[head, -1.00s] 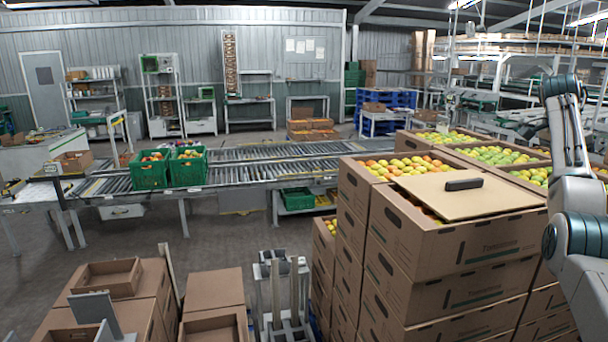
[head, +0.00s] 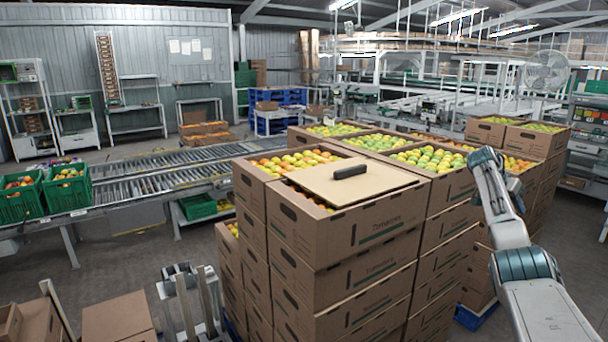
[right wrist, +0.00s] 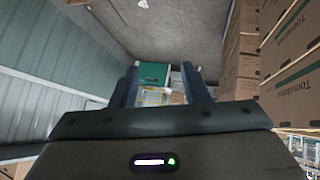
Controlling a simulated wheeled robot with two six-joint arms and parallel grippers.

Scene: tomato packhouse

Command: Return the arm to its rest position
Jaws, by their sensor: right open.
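My right arm (head: 515,250) comes in from the lower right in the head view and bends up beside the stacked tomato cartons. Its gripper end is not clear there. In the right wrist view my right gripper (right wrist: 160,88) has its two dark fingers spread apart, with nothing between them. Beyond the fingers are the floor and a green container (right wrist: 152,73).
Tall stacks of cartons (head: 345,240) stand just left of my right arm; a flat cardboard piece (head: 350,182) with a black item lies on one. Cartons (right wrist: 285,55) also line the right of the wrist view.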

